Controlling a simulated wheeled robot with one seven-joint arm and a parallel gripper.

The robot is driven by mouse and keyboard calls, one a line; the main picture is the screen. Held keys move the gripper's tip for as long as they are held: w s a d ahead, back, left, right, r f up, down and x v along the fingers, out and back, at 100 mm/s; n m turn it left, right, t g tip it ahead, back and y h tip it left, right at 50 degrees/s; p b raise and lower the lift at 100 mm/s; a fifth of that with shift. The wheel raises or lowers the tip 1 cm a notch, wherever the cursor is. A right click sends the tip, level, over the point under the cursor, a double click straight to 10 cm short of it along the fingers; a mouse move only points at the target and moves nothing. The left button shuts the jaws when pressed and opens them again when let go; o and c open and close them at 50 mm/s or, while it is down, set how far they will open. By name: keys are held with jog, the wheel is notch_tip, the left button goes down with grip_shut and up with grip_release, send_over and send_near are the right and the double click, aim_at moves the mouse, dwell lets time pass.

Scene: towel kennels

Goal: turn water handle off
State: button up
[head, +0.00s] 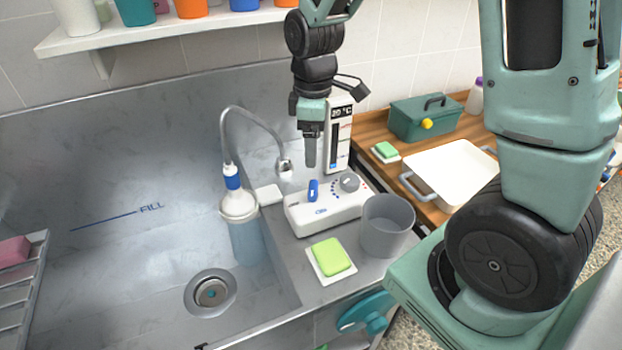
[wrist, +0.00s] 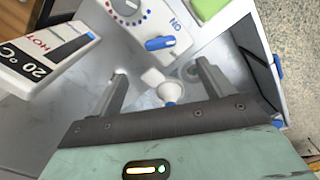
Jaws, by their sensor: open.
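The blue water handle (head: 313,190) sits on a white control box (head: 325,212) on the sink's right ledge. In the wrist view the handle (wrist: 160,43) lies just beyond the fingers, with the word ON printed beside it. My gripper (head: 309,152) is above and behind the box, pointing down, apart from the handle. In the wrist view its two fingers (wrist: 163,85) are spread with nothing between them touching. A round grey dial (head: 349,183) is right of the handle. A curved metal spout (head: 284,166) ends left of my gripper; I cannot tell if water runs.
A 20 °C display post (head: 338,135) stands close behind the box. A grey cup (head: 387,226) and a green sponge (head: 327,256) are in front. A white tray (head: 452,170) lies on the wooden counter.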

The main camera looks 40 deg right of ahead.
aim_at(313, 187)
notch_tip(313, 187, down, 12)
jog(key=shift+r+p, duration=0.1)
jog(key=shift+p, duration=0.5)
jog(key=c, duration=1)
